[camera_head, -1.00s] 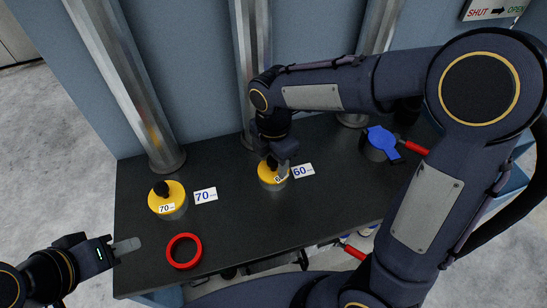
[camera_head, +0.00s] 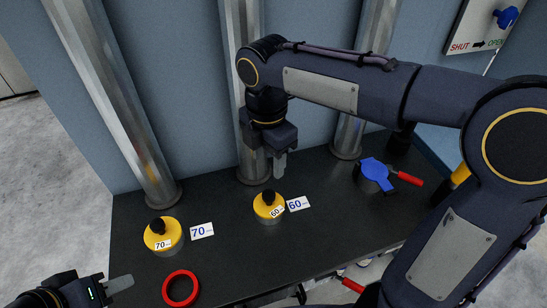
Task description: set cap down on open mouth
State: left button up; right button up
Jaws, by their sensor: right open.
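The yellow cap marked 60 (camera_head: 265,208) with a black knob sits on a short grey body on the dark bench, beside its "60" card (camera_head: 298,203). The mouth under it is hidden by the cap. My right gripper (camera_head: 279,166) is open and empty, a little above and behind the knob, apart from it. A second yellow cap marked 70 (camera_head: 161,236) sits on a similar grey body at the left, by the "70" card (camera_head: 202,230). My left gripper (camera_head: 118,285) is at the lower left, away from both caps; its jaw gap cannot be made out.
A red ring (camera_head: 181,288) lies at the bench's front left. A blue-topped fitting (camera_head: 375,172) with a red handle (camera_head: 409,178) stands at the right. Metal pipes rise along the back.

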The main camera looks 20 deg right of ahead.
jog(key=shift+d+r, duration=0.1)
jog(key=shift+r, duration=0.05)
jog(key=s+d+f+m+t+y, duration=0.2)
jog(key=s+d+m, duration=0.2)
jog(key=s+m, duration=0.4)
jog(key=s+d+f+m+t+y, duration=0.1)
jog(key=s+d+f+m+t, duration=0.2)
jog(key=m, duration=1.3)
jog(key=s+d, duration=0.2)
jog(key=s, duration=0.3)
jog(key=shift+f+m+t+y, duration=0.3)
jog(key=shift+f+y, duration=0.05)
jog(key=shift+y, duration=0.05)
jog(key=shift+s, duration=0.1)
